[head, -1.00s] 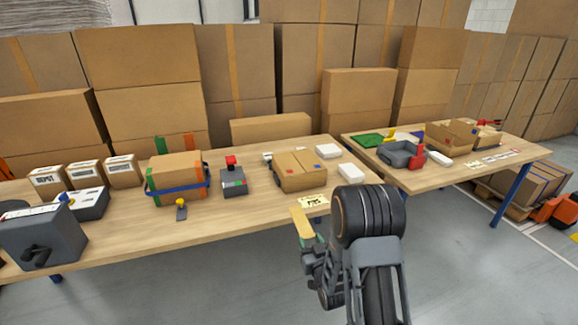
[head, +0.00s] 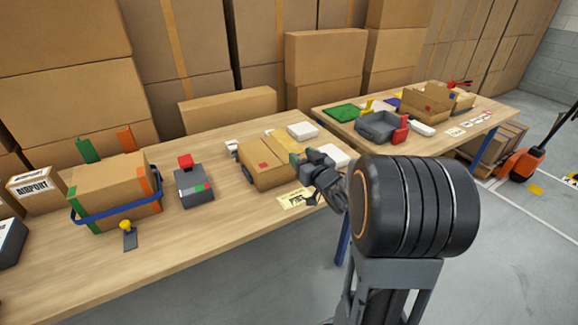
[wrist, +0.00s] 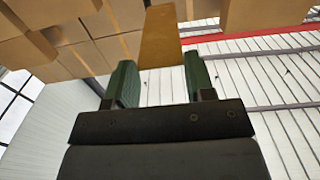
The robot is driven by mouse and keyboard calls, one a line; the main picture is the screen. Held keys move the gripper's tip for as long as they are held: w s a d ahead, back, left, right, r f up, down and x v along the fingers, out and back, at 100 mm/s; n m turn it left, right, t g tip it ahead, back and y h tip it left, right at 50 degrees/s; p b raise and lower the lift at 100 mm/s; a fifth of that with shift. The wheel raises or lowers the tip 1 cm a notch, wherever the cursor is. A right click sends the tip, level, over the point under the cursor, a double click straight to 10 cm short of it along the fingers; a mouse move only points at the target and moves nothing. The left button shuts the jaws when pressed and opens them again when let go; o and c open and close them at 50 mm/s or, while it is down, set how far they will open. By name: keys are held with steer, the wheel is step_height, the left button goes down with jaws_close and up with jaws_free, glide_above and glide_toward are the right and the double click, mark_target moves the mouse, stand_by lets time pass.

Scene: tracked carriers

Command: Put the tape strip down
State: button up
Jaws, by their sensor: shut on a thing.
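My gripper (head: 297,158) is shut on the tape strip (head: 282,134), a flat tan-yellow piece. In the head view the gripper appears over the right part of a closed cardboard box (head: 262,178) with a red mark. In the wrist view the tape strip (wrist: 160,38) sticks out beyond the two green fingers of my gripper (wrist: 161,78). The strip appears held in the air; its gap to the box cannot be told. My arm hides part of the box's right side.
A grey device with a red button (head: 193,186) and a blue-banded box (head: 112,190) stand to the left. A printed card (head: 293,199) lies at the front edge. A grey tray (head: 376,130) is on the far table. Bare tabletop lies front left.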

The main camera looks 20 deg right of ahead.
steer(key=w+f, duration=0.8)
steer(key=f, duration=0.2)
steer(key=shift+w+d+f, duration=0.2)
steer(key=shift+w+f, duration=0.1)
steer(key=shift+s+f+b, duration=0.1)
steer(key=shift+f+b, duration=0.35)
